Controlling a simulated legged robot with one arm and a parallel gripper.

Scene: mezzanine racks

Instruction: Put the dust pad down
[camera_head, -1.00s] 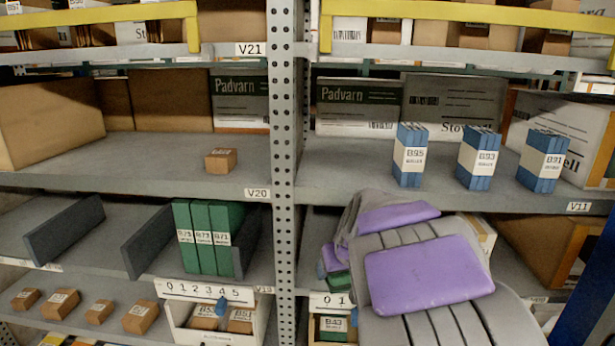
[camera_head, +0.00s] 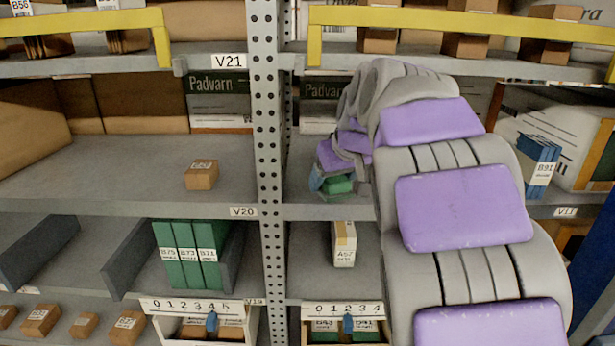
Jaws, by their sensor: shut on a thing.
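My gripper (camera_head: 334,178), at the end of my grey and purple arm, is in front of the right bay's middle shelf (camera_head: 305,209). It points away from me, and my wrist hides most of its fingers. It is shut on a small green thing (camera_head: 341,186), taken to be the dust pad, of which only a small part shows. A bluish patch shows beside it at the left. I cannot tell whether the pad touches the shelf.
A perforated upright (camera_head: 268,150) stands just left of my gripper. A small white and tan box (camera_head: 344,245) stands on the shelf below. Blue files (camera_head: 538,162) stand at the right. The left bay's middle shelf holds one small brown box (camera_head: 201,175) and has wide free room.

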